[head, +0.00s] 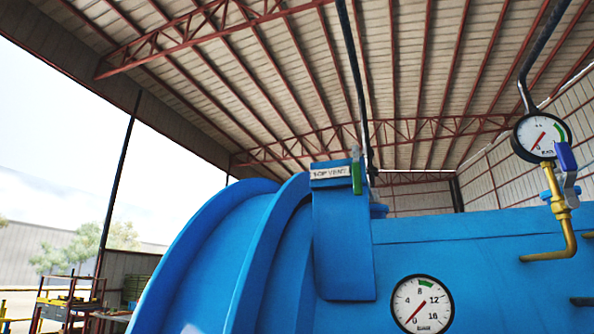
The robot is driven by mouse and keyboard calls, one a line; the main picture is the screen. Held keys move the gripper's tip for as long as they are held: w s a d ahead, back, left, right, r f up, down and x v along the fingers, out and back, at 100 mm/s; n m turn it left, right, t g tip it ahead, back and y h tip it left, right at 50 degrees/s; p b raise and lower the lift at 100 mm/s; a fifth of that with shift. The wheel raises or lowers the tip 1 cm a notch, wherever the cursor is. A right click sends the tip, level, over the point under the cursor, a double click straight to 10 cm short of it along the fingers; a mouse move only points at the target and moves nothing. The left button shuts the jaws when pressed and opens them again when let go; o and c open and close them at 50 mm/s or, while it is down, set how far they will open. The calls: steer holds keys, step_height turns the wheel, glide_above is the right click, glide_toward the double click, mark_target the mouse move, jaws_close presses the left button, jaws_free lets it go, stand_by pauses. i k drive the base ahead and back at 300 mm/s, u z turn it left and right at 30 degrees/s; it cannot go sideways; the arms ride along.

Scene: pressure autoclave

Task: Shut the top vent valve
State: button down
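The blue autoclave (265,260) fills the lower middle and right of the head view. A blue bracket on its top carries a white label (330,173) that appears to read "TOP VENT". Beside the label is a green valve handle (357,176), standing roughly upright. A dark vent pipe (357,70) rises from just behind the handle towards the roof. The valve body is mostly hidden behind the bracket and handle. My gripper is not in view.
A gauge (422,304) sits on the vessel's front, its needle pointing low left. At right, a second gauge (541,137) stands above a blue-handled valve (567,160) on brass piping (567,235). Racks (70,300) stand far left. The space before the vent handle looks clear.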

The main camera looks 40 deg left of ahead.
mark_target(356, 172)
steer(key=u, duration=1.65)
steer(key=k, duration=0.3)
steer(key=u, duration=0.2)
